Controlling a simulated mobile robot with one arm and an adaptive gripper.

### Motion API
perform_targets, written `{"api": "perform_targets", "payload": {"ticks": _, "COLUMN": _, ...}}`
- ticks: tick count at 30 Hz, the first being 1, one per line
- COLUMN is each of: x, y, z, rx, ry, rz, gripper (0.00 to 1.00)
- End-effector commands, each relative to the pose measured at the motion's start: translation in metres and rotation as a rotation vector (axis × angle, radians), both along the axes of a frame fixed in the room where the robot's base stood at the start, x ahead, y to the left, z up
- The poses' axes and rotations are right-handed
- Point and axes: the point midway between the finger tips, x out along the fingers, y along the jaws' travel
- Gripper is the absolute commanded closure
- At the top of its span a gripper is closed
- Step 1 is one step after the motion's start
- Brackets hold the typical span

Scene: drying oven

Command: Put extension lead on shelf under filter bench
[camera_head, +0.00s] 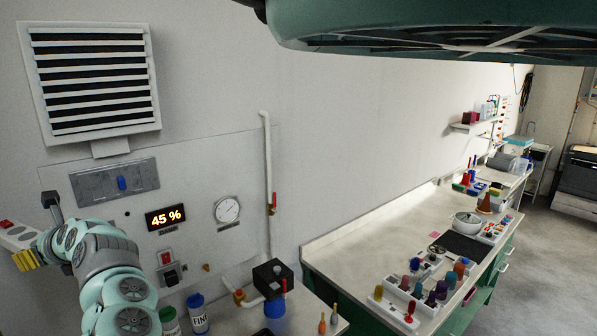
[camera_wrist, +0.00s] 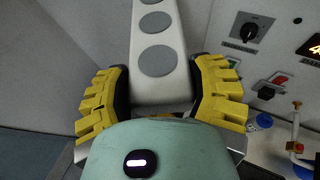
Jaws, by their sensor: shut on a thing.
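The extension lead (camera_head: 20,236) is a white bar with a red switch, at the far left edge of the head view. In the wrist view the lead (camera_wrist: 157,62) shows round grey sockets and runs up from between the yellow fingers. My gripper (camera_wrist: 162,100) is shut on it, one finger on each side. The lead is held up in the air, left of the wall panel.
A wall panel with a 45 % display (camera_head: 166,217) and a gauge (camera_head: 227,210) stands behind my arm. Bottles (camera_head: 198,314) and a black-topped valve (camera_head: 272,278) are at the bottom. A long cluttered bench (camera_head: 345,248) runs right; grey floor (camera_head: 545,250) is clear beyond it.

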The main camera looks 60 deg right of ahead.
Motion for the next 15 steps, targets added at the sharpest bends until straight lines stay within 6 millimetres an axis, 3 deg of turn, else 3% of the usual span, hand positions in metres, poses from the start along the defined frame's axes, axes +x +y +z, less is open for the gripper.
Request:
{"api": "perform_targets", "payload": {"ticks": 1, "x": -0.013, "y": 0.012, "z": 0.012, "rx": -0.004, "ry": 0.002, "rz": 0.070, "gripper": 0.83}}
{"api": "perform_targets", "payload": {"ticks": 3, "x": -0.029, "y": 0.034, "z": 0.018, "rx": -0.001, "ry": 0.000, "rz": 0.178, "gripper": 0.83}}
{"api": "perform_targets", "payload": {"ticks": 12, "x": -0.103, "y": 0.111, "z": 0.029, "rx": 0.006, "ry": -0.007, "rz": 0.554, "gripper": 0.83}}
{"api": "perform_targets", "payload": {"ticks": 15, "x": -0.126, "y": 0.128, "z": 0.028, "rx": 0.004, "ry": -0.004, "rz": 0.648, "gripper": 0.83}}
